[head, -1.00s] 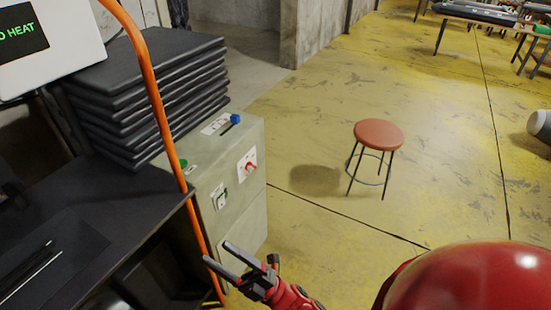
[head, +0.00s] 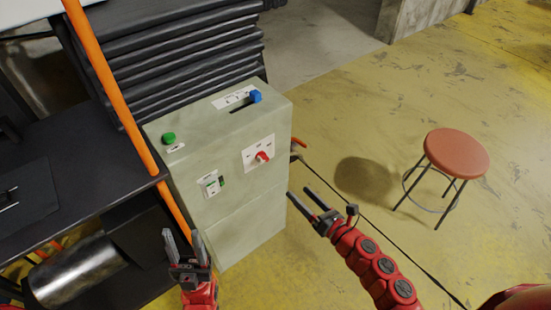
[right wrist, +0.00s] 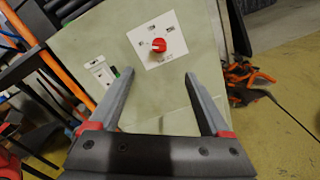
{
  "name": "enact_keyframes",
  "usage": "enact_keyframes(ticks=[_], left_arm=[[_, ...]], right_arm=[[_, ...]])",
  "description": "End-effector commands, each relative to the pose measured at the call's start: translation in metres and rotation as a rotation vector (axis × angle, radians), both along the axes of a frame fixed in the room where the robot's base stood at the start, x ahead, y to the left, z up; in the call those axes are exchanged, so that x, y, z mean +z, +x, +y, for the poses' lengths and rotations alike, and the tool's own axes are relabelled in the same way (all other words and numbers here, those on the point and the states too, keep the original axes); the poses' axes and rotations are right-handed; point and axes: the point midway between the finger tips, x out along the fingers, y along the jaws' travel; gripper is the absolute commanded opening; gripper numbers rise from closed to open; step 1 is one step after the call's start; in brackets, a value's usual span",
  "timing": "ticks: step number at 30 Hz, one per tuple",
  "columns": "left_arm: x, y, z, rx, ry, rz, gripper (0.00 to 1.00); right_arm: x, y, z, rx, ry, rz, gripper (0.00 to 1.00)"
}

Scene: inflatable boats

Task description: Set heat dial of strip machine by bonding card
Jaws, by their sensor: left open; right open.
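The strip machine (head: 235,215) is a pale green-grey box cabinet in the middle of the head view. Its heat dial (head: 262,156) is a red knob on a white plate on the front face. The dial (right wrist: 158,45) also shows in the right wrist view, ahead of the fingers; its plate's markings are too small to read. My right gripper (head: 300,194) is open and empty, right of and below the dial, apart from it. My left gripper (head: 183,238) is open and empty before the cabinet's lower left. I cannot make out a bonding card.
The cabinet carries a green button (head: 168,138), a blue slider knob (head: 255,96) and a small switch (head: 213,184). A stool (head: 457,153) stands right on open yellow floor.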

Motion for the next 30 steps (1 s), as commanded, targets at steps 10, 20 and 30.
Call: enact_keyframes(ticks=[10,20,30], left_arm=[[0.009,0.000,0.000,0.000,0.000,0.000,0.50],[0.015,0.000,0.000,0.000,0.000,0.000,0.50],[0.016,0.000,0.000,0.000,0.000,0.000,0.50]], right_arm=[[0.004,0.062,0.049,0.007,0.006,-0.002,0.81],[0.002,0.116,0.085,0.002,0.007,0.001,0.81],[0.001,0.130,0.097,0.003,0.004,0.001,0.81]])
